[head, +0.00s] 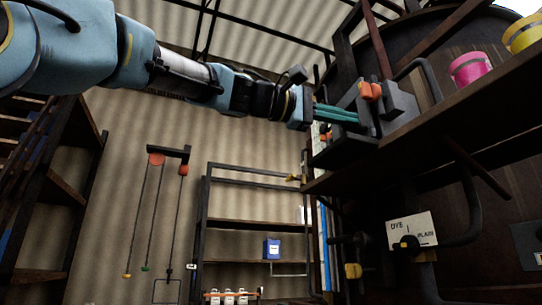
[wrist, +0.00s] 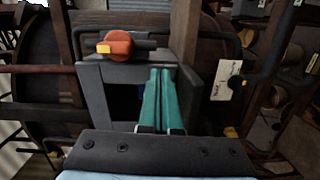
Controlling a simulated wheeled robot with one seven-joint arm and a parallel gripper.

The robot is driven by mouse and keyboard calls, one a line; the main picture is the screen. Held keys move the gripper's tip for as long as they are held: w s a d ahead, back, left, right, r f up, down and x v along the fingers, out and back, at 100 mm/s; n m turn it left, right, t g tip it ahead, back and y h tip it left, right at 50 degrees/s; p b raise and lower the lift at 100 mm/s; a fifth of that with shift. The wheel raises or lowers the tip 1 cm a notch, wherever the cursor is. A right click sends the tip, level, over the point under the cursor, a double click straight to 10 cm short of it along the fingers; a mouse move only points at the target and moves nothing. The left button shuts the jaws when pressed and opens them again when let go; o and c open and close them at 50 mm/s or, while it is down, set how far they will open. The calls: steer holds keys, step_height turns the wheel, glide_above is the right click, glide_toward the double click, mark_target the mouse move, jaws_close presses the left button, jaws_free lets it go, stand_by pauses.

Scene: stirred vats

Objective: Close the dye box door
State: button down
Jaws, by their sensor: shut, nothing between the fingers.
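The dye box is a small grey box (head: 398,106) on the dark shelf at the right of the head view. A grey upright plate (head: 362,112) with an orange knob (head: 371,91) stands at its left side; I take it for the door, but cannot tell its angle. In the wrist view the grey frame (wrist: 92,95) surrounds a dark opening, with the orange knob (wrist: 118,45) above it. My gripper (head: 357,118) has its teal fingers together and empty. In the wrist view the fingertips (wrist: 160,72) reach over the frame's right part. Contact cannot be told.
A pink pot (head: 470,69) and a yellow pot (head: 523,34) stand further along the shelf (head: 440,112). A dark vat and bent pipes lie behind and below. A white dye label (head: 413,230) hangs under the shelf. A rack (head: 240,222) stands at the back wall.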

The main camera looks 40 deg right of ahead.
steer(key=shift+s+d, duration=0.85)
steer(key=shift+d, duration=0.1)
